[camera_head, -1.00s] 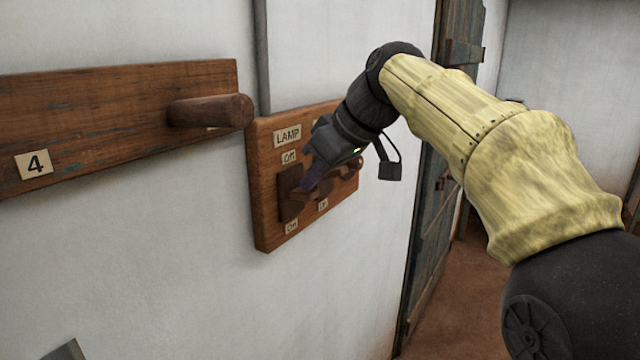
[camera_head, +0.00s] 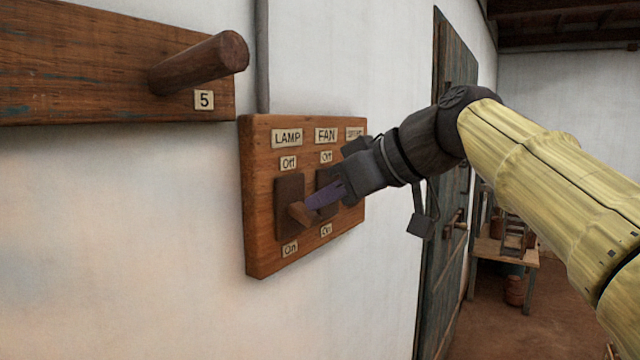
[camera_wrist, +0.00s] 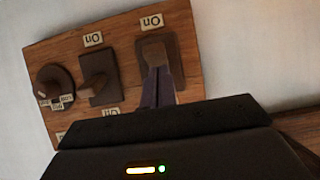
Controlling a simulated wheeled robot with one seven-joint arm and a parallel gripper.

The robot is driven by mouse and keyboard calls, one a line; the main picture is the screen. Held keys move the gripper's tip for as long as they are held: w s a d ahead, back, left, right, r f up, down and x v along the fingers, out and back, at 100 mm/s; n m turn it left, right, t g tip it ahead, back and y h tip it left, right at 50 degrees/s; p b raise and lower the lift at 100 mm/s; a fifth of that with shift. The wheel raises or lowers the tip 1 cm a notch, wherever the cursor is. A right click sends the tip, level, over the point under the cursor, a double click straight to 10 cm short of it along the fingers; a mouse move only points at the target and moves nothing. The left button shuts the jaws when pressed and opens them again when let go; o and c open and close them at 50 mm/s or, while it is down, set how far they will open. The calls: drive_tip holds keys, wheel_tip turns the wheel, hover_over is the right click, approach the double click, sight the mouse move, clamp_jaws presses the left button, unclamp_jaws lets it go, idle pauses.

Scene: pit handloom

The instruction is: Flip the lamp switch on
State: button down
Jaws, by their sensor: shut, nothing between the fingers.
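The lamp switch is a brown lever (camera_head: 301,214) on a dark plate (camera_head: 288,195), under the LAMP label (camera_head: 287,138) on a wooden panel (camera_head: 262,250). Its tip sits in the plate's lower half, nearer the On label (camera_head: 290,249) than the Off label (camera_head: 288,162). My gripper (camera_head: 312,203) is shut and empty, its purple fingertips at the lever from the right, touching or very close. In the wrist view, which is upside down, the lamp lever (camera_wrist: 154,50) shows just beyond my fingertips (camera_wrist: 156,72). Whether the lever is fully down is unclear.
The fan switch (camera_wrist: 97,82) and a round knob (camera_wrist: 53,84) share the panel, partly behind my gripper in the head view. A wooden peg (camera_head: 200,63) juts from a board at the upper left. A door (camera_head: 440,200) stands right of the panel.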

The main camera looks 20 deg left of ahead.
drive_tip(key=a+r+p+v, duration=0.1)
drive_tip(key=r+p+v, duration=0.1)
drive_tip(key=v, duration=1.1)
drive_tip(key=shift+d+r, duration=0.15)
drive_tip(key=shift+d, duration=0.2)
idle(0.4)
